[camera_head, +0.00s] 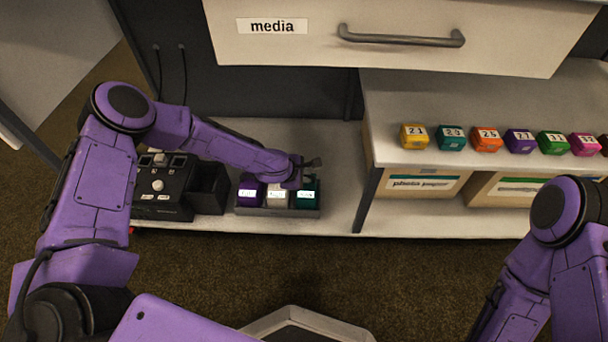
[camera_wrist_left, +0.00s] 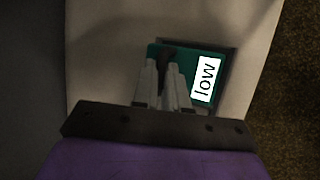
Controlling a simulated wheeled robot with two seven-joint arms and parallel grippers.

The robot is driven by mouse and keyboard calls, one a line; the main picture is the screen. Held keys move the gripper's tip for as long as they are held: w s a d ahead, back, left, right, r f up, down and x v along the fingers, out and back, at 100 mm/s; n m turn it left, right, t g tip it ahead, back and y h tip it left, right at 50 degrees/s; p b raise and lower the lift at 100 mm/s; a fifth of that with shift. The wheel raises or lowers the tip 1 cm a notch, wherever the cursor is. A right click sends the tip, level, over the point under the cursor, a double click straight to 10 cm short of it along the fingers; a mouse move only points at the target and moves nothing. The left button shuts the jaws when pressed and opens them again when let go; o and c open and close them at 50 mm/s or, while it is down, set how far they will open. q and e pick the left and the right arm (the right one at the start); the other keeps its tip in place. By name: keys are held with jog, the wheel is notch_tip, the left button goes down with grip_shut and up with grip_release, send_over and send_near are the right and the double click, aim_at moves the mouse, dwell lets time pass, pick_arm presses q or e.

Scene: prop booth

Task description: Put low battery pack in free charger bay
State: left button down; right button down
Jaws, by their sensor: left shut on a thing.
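In the head view the teal pack (camera_head: 305,197) is at the right end of a grey tray (camera_head: 277,212). My left gripper (camera_head: 311,164) is over it. In the left wrist view my left gripper (camera_wrist_left: 167,66) is shut on the pack's dark upper part, partly hidden by the fingers. The black charger (camera_head: 165,208) stands left of the tray, partly behind my left arm. A dark, open bay (camera_head: 208,186) shows at its right side. My right gripper is out of view.
A purple pack (camera_head: 250,192) and a pale pack (camera_head: 277,196) share the tray. The media drawer (camera_head: 290,45) overhangs behind. A shelf divider (camera_head: 367,198) stands to the right, beside numbered blocks and cardboard boxes. Shelf (camera_head: 335,205) right of the tray is clear.

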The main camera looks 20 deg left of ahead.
pick_arm(q)
jog(key=shift+w+f, duration=0.1)
dwell(0.4)
jog(key=c, duration=1.1)
grip_release()
jog(key=p+v, duration=0.5)
jog(key=v, duration=0.5)
jog(key=shift+r, duration=0.3)
